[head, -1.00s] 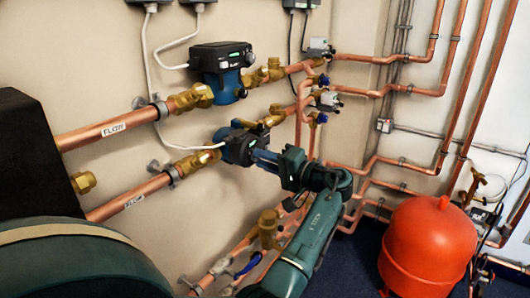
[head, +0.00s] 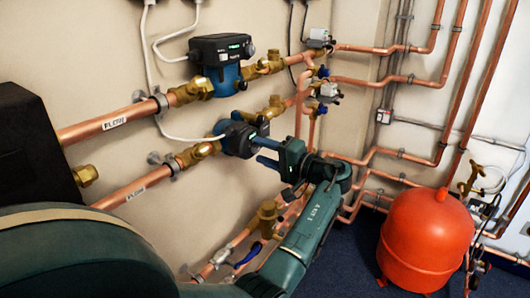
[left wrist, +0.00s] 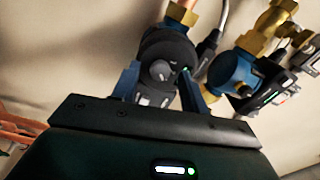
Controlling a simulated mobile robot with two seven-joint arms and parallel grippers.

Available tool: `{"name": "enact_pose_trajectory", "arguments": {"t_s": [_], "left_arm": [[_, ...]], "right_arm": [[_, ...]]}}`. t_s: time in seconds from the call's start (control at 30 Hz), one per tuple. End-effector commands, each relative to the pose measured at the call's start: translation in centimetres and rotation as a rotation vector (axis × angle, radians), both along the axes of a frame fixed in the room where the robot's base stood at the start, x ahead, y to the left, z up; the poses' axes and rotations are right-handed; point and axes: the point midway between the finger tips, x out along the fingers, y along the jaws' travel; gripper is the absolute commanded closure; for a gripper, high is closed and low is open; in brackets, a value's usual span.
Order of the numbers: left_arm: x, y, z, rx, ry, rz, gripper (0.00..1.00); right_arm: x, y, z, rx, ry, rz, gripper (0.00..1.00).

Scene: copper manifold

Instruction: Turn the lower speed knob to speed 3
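The lower pump (head: 238,139) sits on the lower copper pipe, with a dark control head on a blue body. Its round dark speed knob (left wrist: 159,71) faces the left wrist camera; its setting is too small to read. My left gripper (head: 262,151) is at the front of this pump. In the left wrist view its two blue fingers (left wrist: 160,80) stand apart, one on each side of the knob and control head. I cannot tell whether they touch it. In the head view the knob is mostly hidden by the gripper. My right gripper is not in view.
The upper pump (head: 224,64) with its own knob (head: 246,54) is just above; it also shows in the left wrist view (left wrist: 234,70). Brass valves (head: 268,216) and pipes lie below. A red tank (head: 425,238) stands on the floor at right.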

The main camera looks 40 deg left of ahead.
Motion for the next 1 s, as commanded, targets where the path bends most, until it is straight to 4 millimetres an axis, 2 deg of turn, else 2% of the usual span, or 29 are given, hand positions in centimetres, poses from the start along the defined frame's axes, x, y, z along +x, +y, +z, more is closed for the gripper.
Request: {"name": "enact_pose_trajectory", "arguments": {"t_s": [0.23, 0.37, 0.47, 0.8, 1.0], "left_arm": [[0.0, -0.1, 0.0, -0.001, -0.001, 0.000, 0.55], [0.2, -1.0, -0.1, -0.001, -0.001, -0.002, 0.55], [0.4, -2.7, -0.1, -0.001, -0.002, -0.003, 0.55], [1.2, -10.1, -0.1, -0.001, -0.001, -0.002, 0.55], [1.4, -12.5, -0.1, -0.001, -0.001, -0.001, 0.55]], "right_arm": [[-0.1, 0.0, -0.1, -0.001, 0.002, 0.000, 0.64], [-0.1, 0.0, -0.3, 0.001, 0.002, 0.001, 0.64], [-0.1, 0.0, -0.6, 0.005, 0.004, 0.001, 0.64], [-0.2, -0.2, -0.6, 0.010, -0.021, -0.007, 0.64], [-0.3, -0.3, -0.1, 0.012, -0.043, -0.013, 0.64]]}}
